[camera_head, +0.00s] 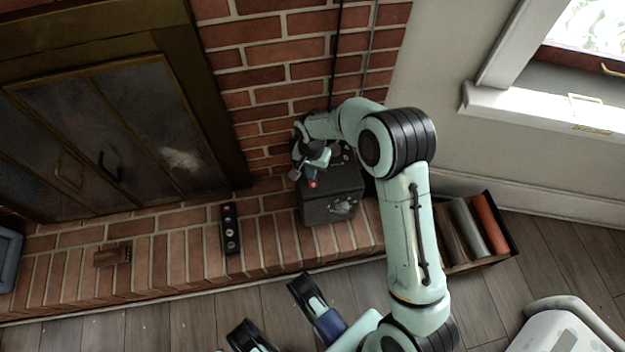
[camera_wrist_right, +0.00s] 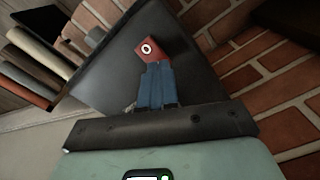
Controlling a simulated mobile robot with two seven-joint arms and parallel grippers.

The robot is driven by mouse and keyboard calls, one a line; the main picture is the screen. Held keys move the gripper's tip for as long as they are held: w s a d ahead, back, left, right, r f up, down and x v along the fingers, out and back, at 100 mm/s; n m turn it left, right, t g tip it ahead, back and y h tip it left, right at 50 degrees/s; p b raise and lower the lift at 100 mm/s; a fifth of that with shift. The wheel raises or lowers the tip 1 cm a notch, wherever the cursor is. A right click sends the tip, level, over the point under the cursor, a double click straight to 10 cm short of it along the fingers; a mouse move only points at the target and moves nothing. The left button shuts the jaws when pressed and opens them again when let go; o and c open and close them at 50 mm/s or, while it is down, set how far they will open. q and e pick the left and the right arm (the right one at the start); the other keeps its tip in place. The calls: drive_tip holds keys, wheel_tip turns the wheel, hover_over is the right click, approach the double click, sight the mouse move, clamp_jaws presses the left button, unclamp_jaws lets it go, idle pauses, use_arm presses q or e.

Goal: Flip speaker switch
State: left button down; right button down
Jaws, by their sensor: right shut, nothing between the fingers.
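The speaker looks to be the dark box (camera_head: 318,213) on the brick hearth, beside the fireplace; its dark surface also fills the middle of the right wrist view (camera_wrist_right: 105,72). My right gripper (camera_head: 312,182) is at the box's upper left side, its blue fingers closed together with nothing held. In the right wrist view the fingers (camera_wrist_right: 156,70) point at the dark surface. A red piece with a white ring (camera_wrist_right: 150,48) shows at their tips. Parts of my left gripper (camera_head: 275,315) show low in the head view, away from the box.
A slim black device with round dials (camera_head: 230,230) and a brown block (camera_head: 112,255) lie on the hearth. A crate (camera_head: 458,268) with several rolls or logs stands on the floor to the right. Cables hang down the brick wall behind the box.

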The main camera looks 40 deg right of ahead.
drive_tip(key=shift+f, duration=0.55)
drive_tip(key=shift+r, duration=0.1)
drive_tip(key=shift+r+p, duration=2.4)
drive_tip(key=shift+r, duration=1.1)
drive_tip(key=shift+f, duration=0.1)
